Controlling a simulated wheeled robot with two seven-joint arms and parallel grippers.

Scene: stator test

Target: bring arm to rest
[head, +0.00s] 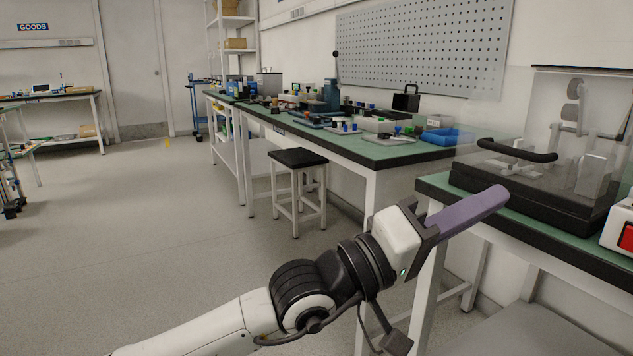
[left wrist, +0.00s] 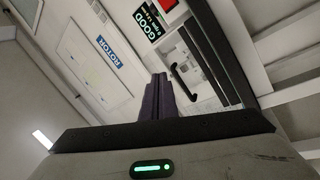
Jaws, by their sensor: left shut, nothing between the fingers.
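My left arm comes in from the lower left in the head view. My left gripper (head: 492,200) has purple fingers that are shut together with nothing between them. It is raised in front of the right-hand bench, near its corner, and points to the upper right. In the left wrist view the shut fingers (left wrist: 158,88) show at the middle, pointing at the test machine's side. My right gripper is in neither view.
A test machine with a clear cover and black handle (head: 516,150) stands on the right bench (head: 436,186). A long green bench (head: 345,147) holds tools and a blue tray (head: 447,136). A black stool (head: 298,158) stands before it.

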